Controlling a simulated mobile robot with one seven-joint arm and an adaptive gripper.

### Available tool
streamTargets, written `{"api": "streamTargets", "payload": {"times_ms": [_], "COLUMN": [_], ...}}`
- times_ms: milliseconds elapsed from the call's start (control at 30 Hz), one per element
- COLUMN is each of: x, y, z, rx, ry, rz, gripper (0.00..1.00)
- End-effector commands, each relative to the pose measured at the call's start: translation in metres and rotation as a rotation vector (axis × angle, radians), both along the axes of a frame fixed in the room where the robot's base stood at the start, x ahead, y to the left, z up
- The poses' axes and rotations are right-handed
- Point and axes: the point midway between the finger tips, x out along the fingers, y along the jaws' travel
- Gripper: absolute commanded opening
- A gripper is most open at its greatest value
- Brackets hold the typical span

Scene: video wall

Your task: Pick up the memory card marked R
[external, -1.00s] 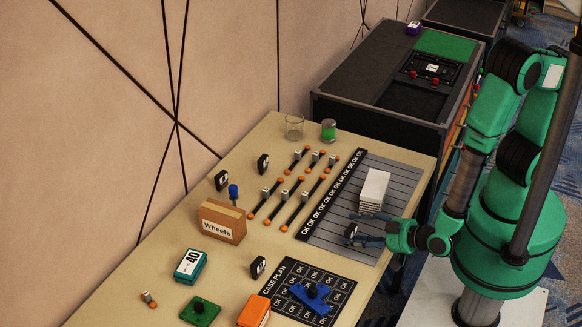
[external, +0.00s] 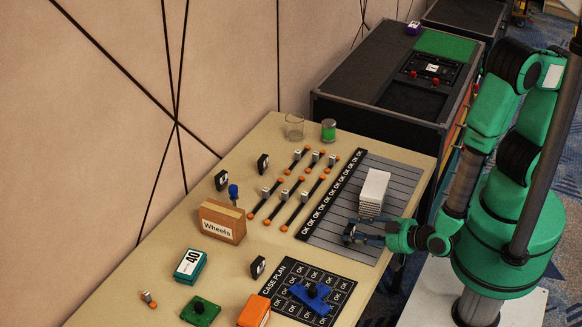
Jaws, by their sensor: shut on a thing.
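My gripper (external: 357,232) is at the near end of the striped grey mat (external: 335,240), with its fingers closed in on a small black card with a white label (external: 349,233). The card stands upright between the fingers, partly hidden by them. It seems to be at mat level; I cannot tell whether it is clear of the mat. Its letter is too small to read. Similar black cards stand at the left back (external: 221,180), farther back (external: 263,163) and near the case plan (external: 258,267); their marks are also unreadable.
A white stack (external: 374,192) stands on the mat just behind my gripper. Rows of orange-ended rods (external: 285,208) lie left of the mat. The black case plan sheet (external: 335,300) with a blue piece (external: 310,296) lies in front. A Wheels box (external: 222,221) stands at left.

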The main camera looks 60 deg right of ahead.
Motion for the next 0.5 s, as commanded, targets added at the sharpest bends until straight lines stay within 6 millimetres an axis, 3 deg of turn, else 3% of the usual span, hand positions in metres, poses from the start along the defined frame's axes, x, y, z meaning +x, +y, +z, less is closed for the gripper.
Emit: {"api": "streamTargets", "payload": {"times_ms": [267, 500], "x": [0.000, 0.000], "y": [0.000, 0.000], "z": [0.005, 0.031], "rx": [0.000, 0.001], "ry": [0.000, -0.001], "rz": [0.000, 0.001], "gripper": [0.15, 0.15]}}
